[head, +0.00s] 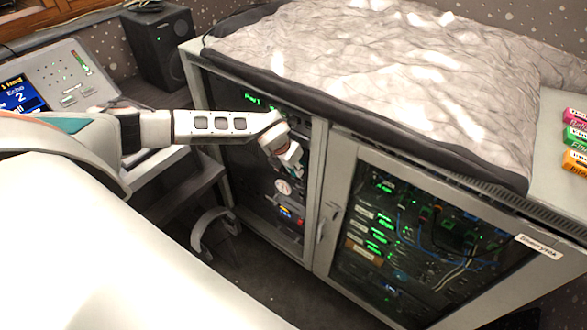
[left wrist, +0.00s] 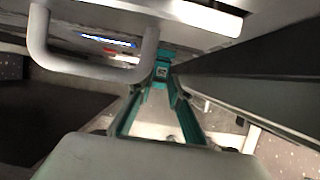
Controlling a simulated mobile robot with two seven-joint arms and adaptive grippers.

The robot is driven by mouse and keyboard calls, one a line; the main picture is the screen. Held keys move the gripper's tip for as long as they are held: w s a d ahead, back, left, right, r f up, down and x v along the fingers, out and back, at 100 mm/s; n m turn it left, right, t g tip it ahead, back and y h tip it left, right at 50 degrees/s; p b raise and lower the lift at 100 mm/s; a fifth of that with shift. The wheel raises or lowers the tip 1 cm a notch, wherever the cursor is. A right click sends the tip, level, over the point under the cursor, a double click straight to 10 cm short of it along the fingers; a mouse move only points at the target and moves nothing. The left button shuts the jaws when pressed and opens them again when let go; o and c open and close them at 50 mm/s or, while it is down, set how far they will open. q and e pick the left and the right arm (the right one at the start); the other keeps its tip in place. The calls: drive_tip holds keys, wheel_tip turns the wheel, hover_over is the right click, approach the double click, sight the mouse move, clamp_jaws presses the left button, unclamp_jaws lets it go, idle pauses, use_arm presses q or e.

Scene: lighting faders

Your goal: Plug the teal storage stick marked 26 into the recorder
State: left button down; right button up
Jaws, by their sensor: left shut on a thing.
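My left gripper (head: 290,160) is in front of the open left bay of the rack cabinet in the head view. In the left wrist view the left gripper's fingers (left wrist: 160,82) are closed on a small teal stick (left wrist: 162,71) with a pale label. The label's number is too small to read. The stick's far end is close to an equipment front, and I cannot tell whether it touches. I cannot tell for sure which unit is the recorder; a unit with green "Play" text (head: 252,98) is high in the bay. My right gripper is not in view.
A grey handle (left wrist: 94,74) sticks out left of the fingers in the left wrist view. The cabinet's right bay has a glass door (head: 420,235). A grey cloth (head: 370,75) covers the cabinet top. A speaker (head: 162,45) and a console (head: 55,78) stand at left.

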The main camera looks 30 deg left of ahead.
use_arm(q)
drive_tip(key=shift+w+r, duration=0.15)
drive_tip(key=shift+w, duration=0.1)
drive_tip(key=c, duration=1.8)
unclamp_jaws()
drive_tip(key=shift+s+r, duration=0.2)
drive_tip(key=shift+r, duration=0.15)
drive_tip(key=s+r, duration=0.1)
drive_tip(key=s, duration=0.3)
drive_tip(key=s+r, duration=0.1)
drive_tip(key=s, duration=0.4)
drive_tip(key=s+a+r, duration=0.1)
drive_tip(key=s, duration=0.3)
drive_tip(key=shift+s+r, duration=0.3)
drive_tip(key=shift+r, duration=0.05)
